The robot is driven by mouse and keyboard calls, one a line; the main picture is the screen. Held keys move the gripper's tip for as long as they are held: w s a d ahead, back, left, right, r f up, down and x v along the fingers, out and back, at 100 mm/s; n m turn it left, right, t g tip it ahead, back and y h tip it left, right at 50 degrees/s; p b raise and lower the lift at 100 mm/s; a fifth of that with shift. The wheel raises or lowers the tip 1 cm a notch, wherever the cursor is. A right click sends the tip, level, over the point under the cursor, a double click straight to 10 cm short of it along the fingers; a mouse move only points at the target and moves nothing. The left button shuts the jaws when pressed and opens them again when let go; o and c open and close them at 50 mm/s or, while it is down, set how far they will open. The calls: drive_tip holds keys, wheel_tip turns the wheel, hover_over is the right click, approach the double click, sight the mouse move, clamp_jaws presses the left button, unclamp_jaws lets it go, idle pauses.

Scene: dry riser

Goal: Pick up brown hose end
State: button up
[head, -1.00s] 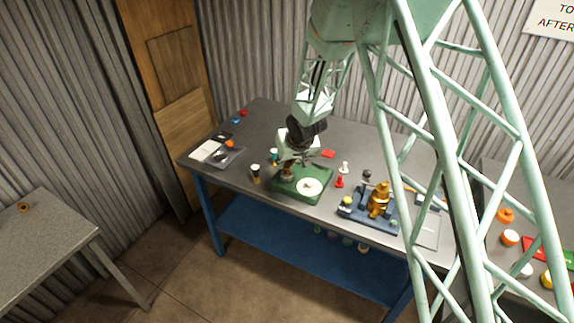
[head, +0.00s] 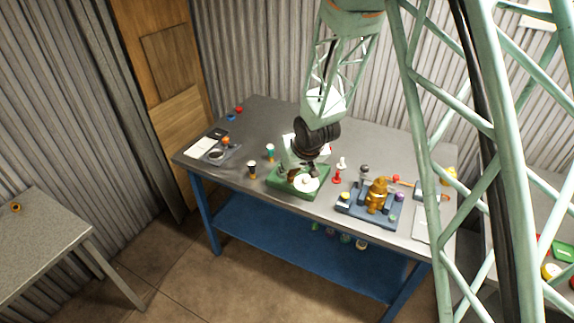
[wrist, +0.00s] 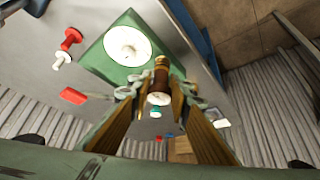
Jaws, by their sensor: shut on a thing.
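In the head view my gripper (head: 298,168) is low over the green board (head: 283,190) on the grey workbench, beside the white disc (head: 306,184). The green board (wrist: 95,60) and white disc (wrist: 127,46) also show in the wrist view, close to the hose end.
A blue fixture (head: 352,212) with a brass fitting (head: 377,196) stands to the right. A red piece (head: 337,176) stands between it and the board. The bench's back left is mostly clear.

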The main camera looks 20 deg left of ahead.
drive_tip(key=s+d, duration=0.3)
drive_tip(key=s, duration=0.2)
drive_tip(key=shift+d+r, duration=0.25)
drive_tip(key=shift+r, duration=0.05)
drive_tip(key=shift+s, duration=0.1)
drive_tip(key=shift+d, duration=0.15)
idle(0.4)
